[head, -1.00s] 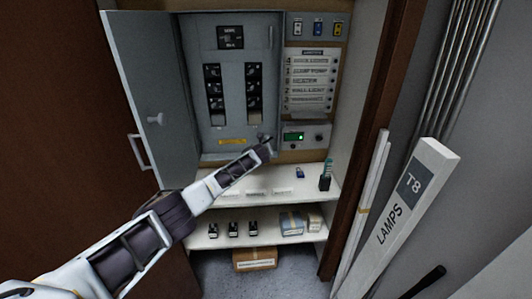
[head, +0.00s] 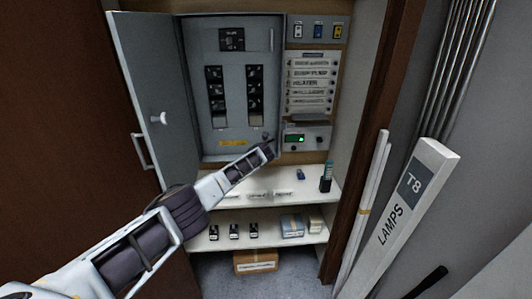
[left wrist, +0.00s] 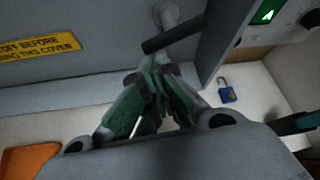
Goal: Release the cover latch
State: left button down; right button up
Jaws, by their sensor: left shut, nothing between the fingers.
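The grey panel cover (head: 236,108) fills the open cabinet, with black breakers in two columns. In the left wrist view a dark bar-shaped latch handle (left wrist: 174,37) sits on a round light-grey stem at the cover's lower right corner. My left gripper (left wrist: 158,78) is shut and empty, its green-padded fingertips together just below the bar. Whether they touch the bar I cannot tell. In the head view the left gripper (head: 270,148) is at the cover's lower right corner and hides part of the latch. My right gripper is in neither view.
A box with a green display (head: 305,138) is mounted right of the cover. A blue padlock (head: 300,174) lies on the white shelf (head: 255,182). The cabinet door (head: 150,105) stands open at left. A lamp carton (head: 407,200) leans at right.

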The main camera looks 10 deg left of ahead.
pick_arm(q)
jog(key=shift+r, duration=0.15)
jog(key=shift+a+m+y, duration=0.2)
jog(key=shift+m+y, duration=0.3)
dwell(0.4)
jog(key=shift+r, duration=0.15)
